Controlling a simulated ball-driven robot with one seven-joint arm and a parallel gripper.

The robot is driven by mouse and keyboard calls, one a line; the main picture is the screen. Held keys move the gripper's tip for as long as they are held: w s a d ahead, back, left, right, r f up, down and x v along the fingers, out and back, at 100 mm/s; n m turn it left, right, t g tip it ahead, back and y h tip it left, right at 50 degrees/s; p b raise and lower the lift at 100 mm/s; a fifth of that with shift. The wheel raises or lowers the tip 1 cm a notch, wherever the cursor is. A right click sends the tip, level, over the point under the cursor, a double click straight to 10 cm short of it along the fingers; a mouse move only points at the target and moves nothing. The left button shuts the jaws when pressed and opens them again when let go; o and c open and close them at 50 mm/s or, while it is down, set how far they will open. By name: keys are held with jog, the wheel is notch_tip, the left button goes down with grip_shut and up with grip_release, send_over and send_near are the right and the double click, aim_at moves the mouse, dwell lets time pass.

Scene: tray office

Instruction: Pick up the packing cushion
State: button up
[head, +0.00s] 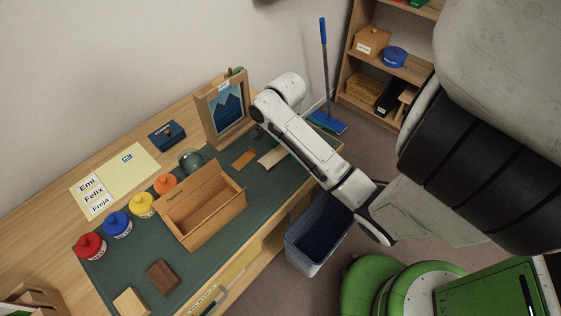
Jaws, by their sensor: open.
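I cannot make out the packing cushion for certain. A rounded, translucent grey-green object (190,157) behind the open wooden box may be it, but it is partly hidden and too small to tell. My arm reaches in from the right over the far right end of the desk. My gripper (257,131) points down there, close to the framed mountain picture and mostly hidden by my wrist and forearm. What shows of it is small and dark; it is open, and I see nothing held. It is apart from the translucent object, to its right.
The open wooden box (202,212) stands mid-mat. Red (90,246), blue (117,224), yellow (142,206) and orange (165,185) lidded jars line its left. The framed picture (222,110) stands at the back. A blue bin (318,240) is on the floor before the desk.

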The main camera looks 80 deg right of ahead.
jog(key=shift+f, duration=1.15)
jog(key=shift+c, duration=0.4)
jog(key=c, duration=1)
jog(key=shift+c, duration=0.2)
jog(key=shift+r, duration=0.2)
